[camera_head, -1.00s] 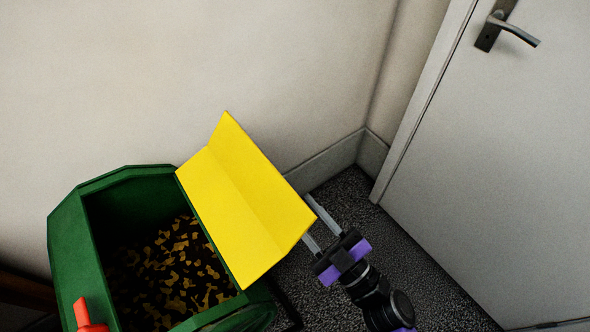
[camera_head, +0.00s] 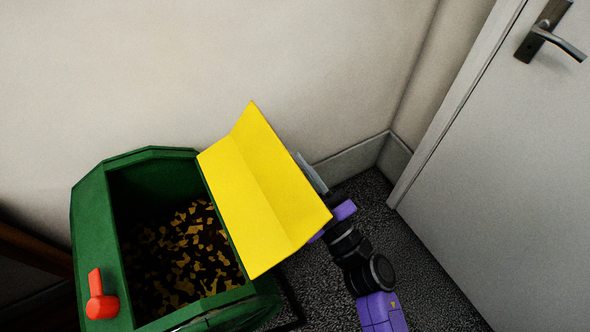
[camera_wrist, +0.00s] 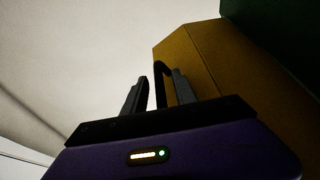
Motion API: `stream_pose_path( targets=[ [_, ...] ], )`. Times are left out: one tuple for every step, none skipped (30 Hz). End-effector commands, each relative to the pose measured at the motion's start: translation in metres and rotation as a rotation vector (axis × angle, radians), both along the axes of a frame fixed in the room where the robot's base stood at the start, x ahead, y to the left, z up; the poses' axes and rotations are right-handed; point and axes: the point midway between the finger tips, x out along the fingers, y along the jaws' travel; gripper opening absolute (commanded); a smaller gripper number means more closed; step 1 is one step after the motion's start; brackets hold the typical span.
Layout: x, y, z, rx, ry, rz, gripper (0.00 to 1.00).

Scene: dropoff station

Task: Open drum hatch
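The green drum (camera_head: 92,225) stands at the lower left in the head view, its top opening uncovered. The yellow hatch (camera_head: 262,190) is swung open past the opening's right side, tilted, its far part bent upward. In the wrist view the hatch (camera_wrist: 205,60) looks dark yellow, with the drum's dark green at the upper right. My gripper (camera_wrist: 158,88) is close to the hatch's right, far side. Its two fingers are apart, with a dark curved bar, perhaps the hatch handle, seen between them. I cannot tell whether they touch it. In the head view the hatch hides part of my gripper.
A red lever (camera_head: 100,296) sticks up at the drum's front left. Brown and yellow pieces (camera_head: 185,260) lie inside the drum. The wall (camera_head: 200,70) is close behind, and a closed grey door (camera_head: 500,180) stands at the right. Dark floor (camera_head: 375,200) lies clear between them.

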Motion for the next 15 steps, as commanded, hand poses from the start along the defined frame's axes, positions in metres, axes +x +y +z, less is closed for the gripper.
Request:
stream_pose_path(
  targets=[
    [-0.0001,0.0000,-0.0002,0.000,0.000,0.000,0.33],
    [-0.0001,0.0000,-0.0002,0.000,0.000,0.000,0.33],
    [-0.0002,-0.0001,-0.0001,0.000,0.000,0.000,0.33],
    [-0.0001,-0.0001,-0.0002,0.000,0.000,0.000,0.27],
    [-0.0002,-0.0001,-0.0001,0.000,0.000,0.000,0.22],
    [-0.0003,-0.0001,-0.0001,0.000,0.000,0.000,0.14],
    [-0.0003,-0.0001,-0.0001,0.000,0.000,0.000,0.08],
    [-0.0002,-0.0002,-0.0001,0.000,0.000,0.000,0.02],
    [-0.0002,-0.0002,-0.0001,0.000,0.000,0.000,0.00],
    [-0.0003,-0.0003,-0.0001,0.000,0.000,0.000,0.00],
    [-0.0003,-0.0003,-0.0001,0.000,0.000,0.000,0.00],
    [-0.0003,-0.0003,-0.0001,0.000,0.000,0.000,0.00],
    [-0.0003,-0.0003,-0.0001,0.000,0.000,0.000,0.00],
    [-0.0003,-0.0002,-0.0002,0.000,0.000,0.000,0.00],
    [-0.0004,-0.0002,-0.0002,0.000,0.000,0.000,0.00]
  ],
)
